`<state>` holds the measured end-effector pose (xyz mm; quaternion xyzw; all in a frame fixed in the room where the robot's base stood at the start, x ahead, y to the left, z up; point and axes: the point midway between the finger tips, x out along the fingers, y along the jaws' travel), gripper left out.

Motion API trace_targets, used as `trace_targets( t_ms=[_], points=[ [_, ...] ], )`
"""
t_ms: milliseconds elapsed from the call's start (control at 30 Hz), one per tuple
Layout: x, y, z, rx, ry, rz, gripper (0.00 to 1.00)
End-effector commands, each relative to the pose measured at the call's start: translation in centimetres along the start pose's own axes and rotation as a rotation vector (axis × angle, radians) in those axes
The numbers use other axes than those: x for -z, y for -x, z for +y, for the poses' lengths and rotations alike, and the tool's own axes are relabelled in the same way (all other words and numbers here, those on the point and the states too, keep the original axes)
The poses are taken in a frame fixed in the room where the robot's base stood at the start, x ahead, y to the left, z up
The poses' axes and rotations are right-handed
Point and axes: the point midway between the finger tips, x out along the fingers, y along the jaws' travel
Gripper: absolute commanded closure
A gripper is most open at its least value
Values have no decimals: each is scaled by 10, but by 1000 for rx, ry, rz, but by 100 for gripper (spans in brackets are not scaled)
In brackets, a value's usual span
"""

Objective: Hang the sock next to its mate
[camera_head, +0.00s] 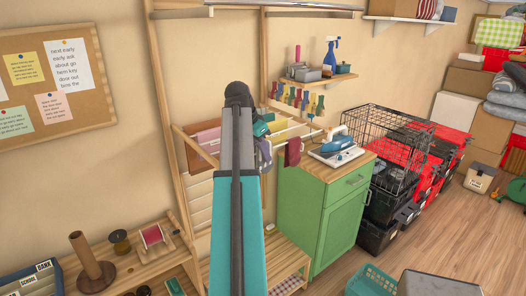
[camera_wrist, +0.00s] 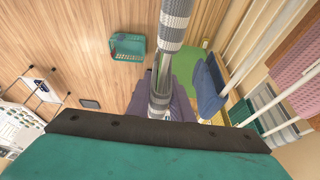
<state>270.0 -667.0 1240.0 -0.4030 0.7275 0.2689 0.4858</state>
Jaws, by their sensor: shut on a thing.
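My gripper (camera_head: 262,128) is at the drying rack, mostly hidden behind my arm in the head view. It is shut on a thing. In the wrist view a narrow grey striped cloth (camera_wrist: 176,22), which looks like a sock, runs down the middle in front of the gripper; its gripped end is not clear. A blue cloth (camera_wrist: 207,97) hangs to its right. A purple-grey cloth (camera_wrist: 182,100) shows behind it. In the head view a maroon sock-like cloth (camera_head: 293,151) hangs at the rack's right end. Which hanging piece is the mate, I cannot tell.
A green cabinet (camera_head: 318,215) with a blue iron (camera_head: 337,141) on top stands right of the rack. Small coloured items hang under a wall shelf (camera_head: 315,77). Black crates (camera_head: 380,205) stand further right. A teal basket (camera_head: 371,283) is on the floor.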

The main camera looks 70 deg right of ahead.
Motion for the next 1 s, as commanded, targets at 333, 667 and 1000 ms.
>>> trace_targets(
  t_ms=[333, 667, 1000],
  points=[
    [-7, -17, 0, -1, 0, -1, 100],
    [-9, -21, 0, 0, -1, 0, 100],
    [-9, -21, 0, 0, 0, 0, 60]
  ],
)
